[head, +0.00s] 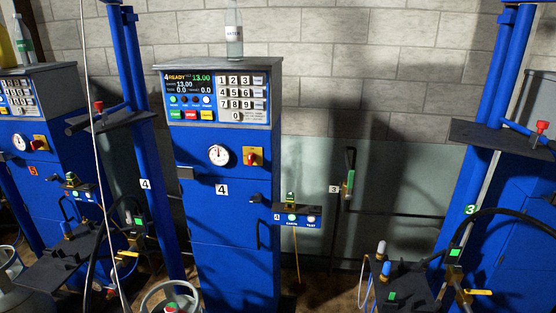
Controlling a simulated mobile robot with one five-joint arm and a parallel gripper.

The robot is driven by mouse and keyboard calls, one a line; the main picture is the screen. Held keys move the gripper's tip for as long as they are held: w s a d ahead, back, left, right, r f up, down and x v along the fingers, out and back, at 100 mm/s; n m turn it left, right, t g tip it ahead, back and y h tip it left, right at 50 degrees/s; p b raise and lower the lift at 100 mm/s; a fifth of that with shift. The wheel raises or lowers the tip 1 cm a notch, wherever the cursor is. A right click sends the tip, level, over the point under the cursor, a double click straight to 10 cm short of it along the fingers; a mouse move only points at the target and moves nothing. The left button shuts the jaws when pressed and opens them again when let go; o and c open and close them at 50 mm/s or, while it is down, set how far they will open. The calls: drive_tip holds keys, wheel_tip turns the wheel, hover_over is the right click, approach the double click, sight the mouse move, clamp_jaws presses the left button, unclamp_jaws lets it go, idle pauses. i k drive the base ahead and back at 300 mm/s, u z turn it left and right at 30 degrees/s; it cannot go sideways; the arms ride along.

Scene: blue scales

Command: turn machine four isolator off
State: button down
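Machine four is a blue cabinet (225,240) in the middle of the head view, with a white "4" label (221,190) on its front. Its isolator is a red rotary knob on a yellow plate (253,157), right of the round white gauge (218,154). The knob's exact angle is too small to tell. Its display (190,87) is lit and shows "4 READY" and 13.00. I cannot make out my gripper in this view, and nothing visible covers the isolator.
A keypad (242,92) sits above the isolator, and a bottle (234,35) stands on the cabinet. A small box with green and white buttons (300,215) juts out at the lower right. Machine five (35,180) has a similar red knob (38,144) at left. A blue post (135,70) stands between them.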

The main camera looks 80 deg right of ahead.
sight(252, 156)
drive_tip(key=k, duration=0.2)
drive_tip(key=u, duration=1.55)
drive_tip(key=i, duration=1.45)
drive_tip(key=z, duration=4.5)
drive_tip(key=i, duration=1.05)
drive_tip(key=z, duration=0.05)
